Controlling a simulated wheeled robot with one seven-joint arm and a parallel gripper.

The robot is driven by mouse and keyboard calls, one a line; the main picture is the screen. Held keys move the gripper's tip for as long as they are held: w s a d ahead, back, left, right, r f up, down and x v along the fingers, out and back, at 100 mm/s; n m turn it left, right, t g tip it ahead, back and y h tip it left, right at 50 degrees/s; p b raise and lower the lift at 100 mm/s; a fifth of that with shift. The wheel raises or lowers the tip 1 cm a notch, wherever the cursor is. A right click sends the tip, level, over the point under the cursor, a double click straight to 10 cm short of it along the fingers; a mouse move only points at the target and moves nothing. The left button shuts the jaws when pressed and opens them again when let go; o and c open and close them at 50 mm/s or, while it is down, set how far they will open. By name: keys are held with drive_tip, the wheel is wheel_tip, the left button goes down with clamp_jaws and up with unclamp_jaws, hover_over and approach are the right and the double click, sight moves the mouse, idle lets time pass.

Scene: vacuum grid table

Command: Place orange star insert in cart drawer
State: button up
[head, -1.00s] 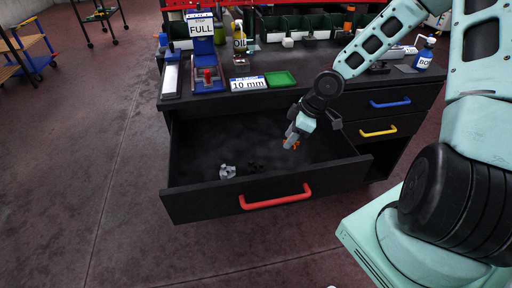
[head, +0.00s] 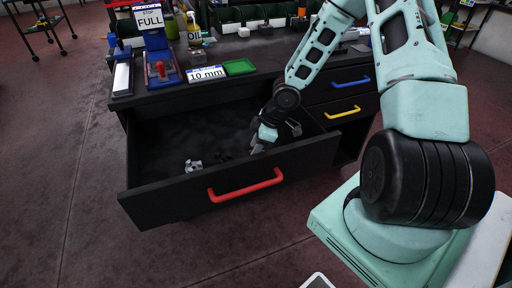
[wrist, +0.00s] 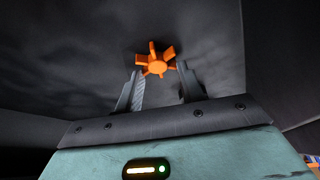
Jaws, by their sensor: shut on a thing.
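The orange star insert (wrist: 156,62) shows in the wrist view at the tips of my gripper (wrist: 160,75), whose fingers are shut on it. In the head view my gripper (head: 258,147) reaches down inside the open cart drawer (head: 150,204), near its front wall and right of the middle. Only a sliver of orange shows there. The drawer has a red handle (head: 246,185). Whether the insert touches the drawer floor I cannot tell.
A grey metal part (head: 193,166) and small dark pieces (head: 224,157) lie in the drawer left of my gripper. Drawers with blue (head: 351,82) and yellow (head: 343,112) handles are shut on the right. The drawer's left and back floor is largely clear.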

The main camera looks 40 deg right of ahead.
drive_tip(key=o, duration=1)
drive_tip(key=p+v, duration=0.7)
drive_tip(key=v, duration=0.5)
drive_tip(key=s+a+r+m+g+h, duration=0.1)
drive_tip(key=s+a+r, duration=0.5)
drive_tip(key=a, duration=0.3)
drive_tip(key=s+a+r+g+h, duration=0.1)
drive_tip(key=s+a+r, duration=0.5)
drive_tip(key=s+a, duration=0.2)
drive_tip(key=s+a+r+m+h, duration=0.1)
drive_tip(key=s+a+r, duration=0.4)
drive_tip(key=a, duration=0.5)
drive_tip(key=shift+s+a+r+m+g, duration=0.15)
drive_tip(key=shift+s+a+r+g, duration=0.05)
drive_tip(key=shift+s, duration=0.35)
drive_tip(key=shift+s+a+r+m+g, duration=0.15)
drive_tip(key=shift+s+a+r+g, duration=0.05)
drive_tip(key=shift+s, duration=0.35)
